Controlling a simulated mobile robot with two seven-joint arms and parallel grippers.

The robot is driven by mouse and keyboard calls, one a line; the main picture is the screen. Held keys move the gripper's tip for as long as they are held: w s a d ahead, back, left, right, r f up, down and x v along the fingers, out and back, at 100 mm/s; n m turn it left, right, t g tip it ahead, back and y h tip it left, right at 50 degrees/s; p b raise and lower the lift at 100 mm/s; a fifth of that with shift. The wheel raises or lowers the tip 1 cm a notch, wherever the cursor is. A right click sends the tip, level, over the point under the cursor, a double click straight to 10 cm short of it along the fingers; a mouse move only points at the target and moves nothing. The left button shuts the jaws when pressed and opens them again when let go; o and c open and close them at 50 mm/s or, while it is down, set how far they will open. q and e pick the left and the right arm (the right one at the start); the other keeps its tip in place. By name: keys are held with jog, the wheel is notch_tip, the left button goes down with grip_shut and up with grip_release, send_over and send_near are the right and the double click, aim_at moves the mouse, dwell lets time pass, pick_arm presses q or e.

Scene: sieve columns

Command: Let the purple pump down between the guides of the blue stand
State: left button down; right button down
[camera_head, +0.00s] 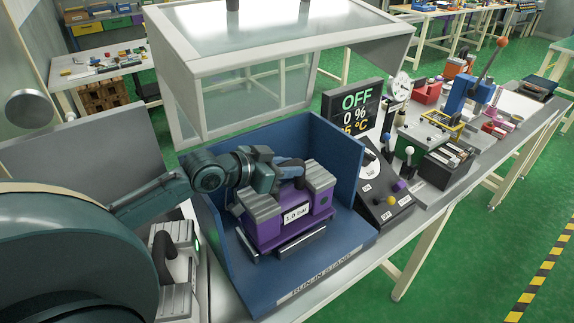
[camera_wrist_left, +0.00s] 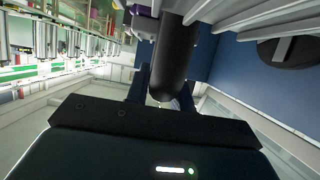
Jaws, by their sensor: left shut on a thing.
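The purple pump (camera_head: 265,229) has grey ribbed blocks on top, a "1.0 bar" label and a dark handle (camera_head: 293,166). It is inside the blue stand (camera_head: 343,160), above its floor or on it; I cannot tell which. Silver guide bars (camera_head: 302,241) show along its front lower edge; the rear guides are hidden. My left gripper (camera_head: 279,173) is shut on the pump's handle from the left. In the left wrist view the black handle (camera_wrist_left: 170,62) lies between the fingers (camera_wrist_left: 160,88). My right gripper is not in view.
A raised clear hood (camera_head: 265,95) hangs above the stand. A control panel (camera_head: 385,190) with levers and an "OFF" display (camera_head: 355,115) stands close on the right. A grey unit with a dark handle (camera_head: 165,258) stands on the left. The stand's blue walls border the pump.

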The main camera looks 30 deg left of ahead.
pick_arm(q)
jog(key=shift+f, duration=0.35)
jog(key=shift+f+b, duration=0.45)
jog(key=c, duration=1.3)
grip_release()
jog(key=shift+o, duration=1.1)
jog(key=shift+s+f, duration=0.1)
jog(key=shift+f, duration=0.25)
jog(key=o, duration=0.8)
jog(key=shift+r, duration=0.15)
jog(key=shift+c, duration=0.2)
jog(key=shift+r, duration=0.1)
